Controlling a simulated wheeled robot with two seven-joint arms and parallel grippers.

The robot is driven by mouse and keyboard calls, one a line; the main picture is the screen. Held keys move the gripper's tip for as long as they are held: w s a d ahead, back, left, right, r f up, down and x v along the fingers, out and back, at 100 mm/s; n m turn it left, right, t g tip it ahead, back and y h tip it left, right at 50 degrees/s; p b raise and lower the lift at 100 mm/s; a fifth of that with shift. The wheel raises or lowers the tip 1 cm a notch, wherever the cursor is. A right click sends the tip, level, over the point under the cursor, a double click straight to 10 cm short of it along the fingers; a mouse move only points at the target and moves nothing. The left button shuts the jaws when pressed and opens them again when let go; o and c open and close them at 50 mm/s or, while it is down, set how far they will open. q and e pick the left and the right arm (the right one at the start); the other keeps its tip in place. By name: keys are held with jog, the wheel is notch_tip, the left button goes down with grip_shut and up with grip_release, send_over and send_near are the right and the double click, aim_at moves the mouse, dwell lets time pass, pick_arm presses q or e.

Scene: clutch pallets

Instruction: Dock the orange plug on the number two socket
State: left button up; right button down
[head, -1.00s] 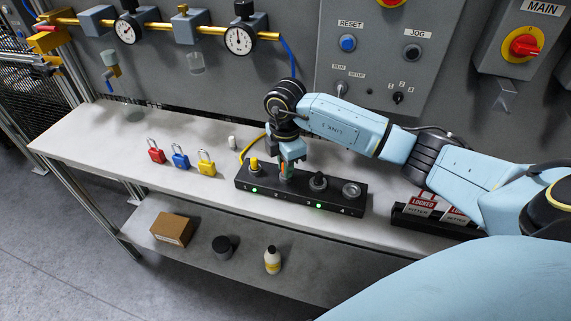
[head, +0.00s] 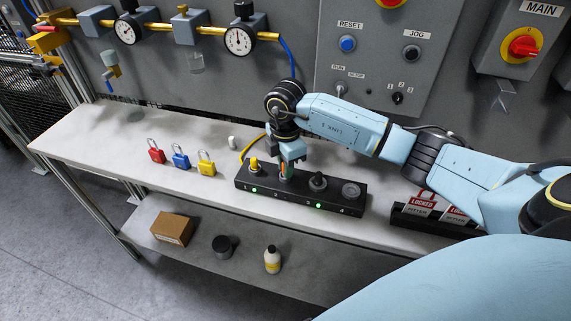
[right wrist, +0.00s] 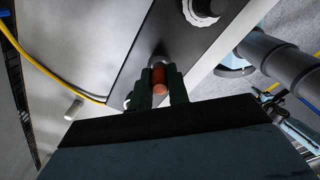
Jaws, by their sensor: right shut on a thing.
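The dark socket strip (head: 300,205) lies along the bench with numbered positions. My right gripper (head: 289,166) points down over the number two position, shut on the orange plug (head: 283,170). In the right wrist view the orange plug (right wrist: 159,80) shows between the two dark fingers, over the strip (right wrist: 143,58). The fingers largely hide the number two socket, and I cannot tell whether the plug is seated in it. Green lights show by positions one and three, and none shows by two. My left gripper is out of view.
A yellow plug (head: 254,164) with a yellow cable stands at position one, a black plug (head: 318,181) at three. Position four (head: 351,190) is uncovered. Red (head: 156,153), blue (head: 180,159) and yellow (head: 206,165) padlocks stand left. A lockout rack (head: 425,219) stands right.

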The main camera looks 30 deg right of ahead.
jog(key=shift+f, duration=0.3)
dwell(0.5)
jog(key=shift+r, duration=0.25)
jog(key=shift+r+p, duration=0.6)
jog(key=shift+p, duration=0.15)
dwell(0.6)
jog(key=shift+f+b, duration=0.4)
jog(key=shift+f, duration=0.5)
jog(key=shift+r, duration=0.2)
dwell(0.3)
jog(key=shift+r+p, duration=0.65)
jog(key=shift+p, duration=0.2)
